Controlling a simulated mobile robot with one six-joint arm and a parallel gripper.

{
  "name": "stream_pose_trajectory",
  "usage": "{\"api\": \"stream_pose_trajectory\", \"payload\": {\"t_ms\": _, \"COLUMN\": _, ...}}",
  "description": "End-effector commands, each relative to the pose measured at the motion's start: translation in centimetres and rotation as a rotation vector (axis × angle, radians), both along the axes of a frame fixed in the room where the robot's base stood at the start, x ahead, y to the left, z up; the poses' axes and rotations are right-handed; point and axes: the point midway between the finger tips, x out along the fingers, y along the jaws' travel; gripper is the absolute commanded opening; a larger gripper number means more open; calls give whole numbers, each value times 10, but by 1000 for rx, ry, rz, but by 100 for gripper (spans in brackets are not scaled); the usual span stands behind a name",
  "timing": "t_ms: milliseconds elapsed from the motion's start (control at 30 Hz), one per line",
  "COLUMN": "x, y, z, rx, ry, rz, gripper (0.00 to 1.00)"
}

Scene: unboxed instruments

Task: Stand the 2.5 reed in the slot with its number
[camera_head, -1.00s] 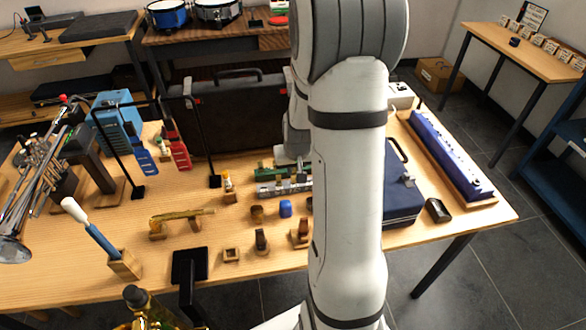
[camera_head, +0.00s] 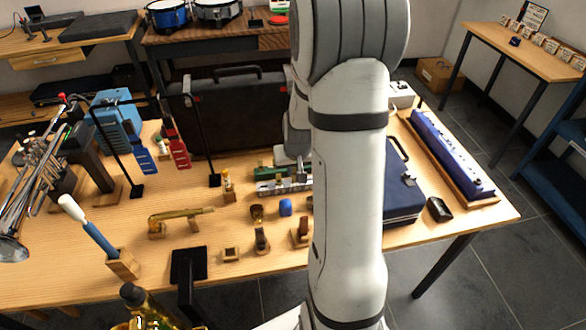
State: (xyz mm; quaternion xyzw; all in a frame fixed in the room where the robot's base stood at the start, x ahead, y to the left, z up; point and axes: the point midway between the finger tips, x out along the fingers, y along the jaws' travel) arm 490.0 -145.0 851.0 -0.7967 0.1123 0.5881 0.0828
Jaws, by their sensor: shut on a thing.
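A long reed holder with a green back part (camera_head: 264,173) and a grey slotted front part (camera_head: 270,188) sits mid-table, just left of my arm. Small tan pieces that look like reeds stand at it; their numbers and the slot numbers are too small to read. My gripper (camera_head: 286,162) is at the holder's right part, mostly hidden behind my arm. Its fingertips do not show clearly. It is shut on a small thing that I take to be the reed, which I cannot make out.
A dark case (camera_head: 235,112) stands behind the holder, and a blue case (camera_head: 402,190) lies to its right. A black stand (camera_head: 207,140) rises to the left. Small wooden stands (camera_head: 262,240), a blue cap (camera_head: 285,207) and a brass piece (camera_head: 180,216) are in front.

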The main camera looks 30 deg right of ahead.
Motion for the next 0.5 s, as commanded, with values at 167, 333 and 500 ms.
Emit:
{"api": "stream_pose_trajectory", "payload": {"t_ms": 167, "x": 0, "y": 0, "z": -4, "rx": 0, "ry": 0, "rz": 0, "gripper": 0}}
{"api": "stream_pose_trajectory", "payload": {"t_ms": 333, "x": 0, "y": 0, "z": -7, "rx": 0, "ry": 0, "rz": 0, "gripper": 0}}
{"api": "stream_pose_trajectory", "payload": {"t_ms": 500, "x": 0, "y": 0, "z": -9, "rx": 0, "ry": 0, "rz": 0, "gripper": 0}}
